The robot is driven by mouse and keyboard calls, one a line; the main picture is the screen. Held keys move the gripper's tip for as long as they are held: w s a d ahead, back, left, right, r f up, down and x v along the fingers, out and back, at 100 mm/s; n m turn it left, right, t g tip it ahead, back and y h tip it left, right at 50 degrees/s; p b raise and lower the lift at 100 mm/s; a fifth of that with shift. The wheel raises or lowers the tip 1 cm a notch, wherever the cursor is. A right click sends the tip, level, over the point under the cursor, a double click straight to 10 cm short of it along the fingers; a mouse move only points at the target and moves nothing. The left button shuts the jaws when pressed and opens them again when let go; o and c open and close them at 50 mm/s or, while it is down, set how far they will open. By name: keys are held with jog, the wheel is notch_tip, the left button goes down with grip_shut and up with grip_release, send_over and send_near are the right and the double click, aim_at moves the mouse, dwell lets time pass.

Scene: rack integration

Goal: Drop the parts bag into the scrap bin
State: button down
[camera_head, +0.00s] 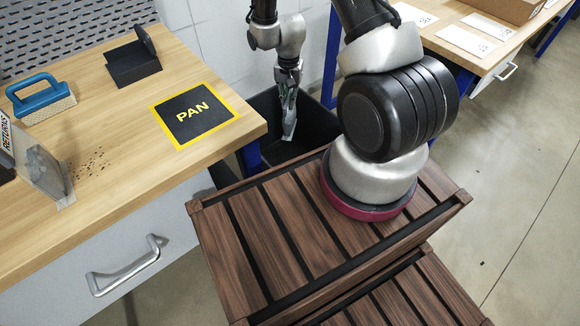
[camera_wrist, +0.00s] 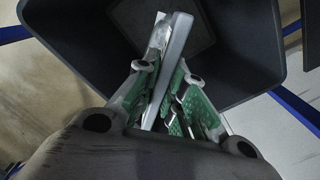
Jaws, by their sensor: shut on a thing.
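My gripper (camera_head: 289,82) points down over the dark scrap bin (camera_head: 312,127), which stands on the floor between the two tables. It is shut on the parts bag (camera_head: 289,124), a greyish clear bag hanging below the fingers. In the wrist view the bag (camera_wrist: 172,52) is held between the green-padded fingers (camera_wrist: 172,98), and the bin's walls (camera_wrist: 245,45) surround it. The bag is in front of the bin's opening; how far it reaches inside the rim is hard to tell. Part of the bin is hidden behind my arm in the head view.
A slatted brown surface (camera_head: 245,240) is in front. Another table (camera_head: 480,40) with papers is at right.

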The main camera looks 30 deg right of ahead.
jog(key=c, duration=1.4)
grip_release()
notch_tip(320, 180, up, 12)
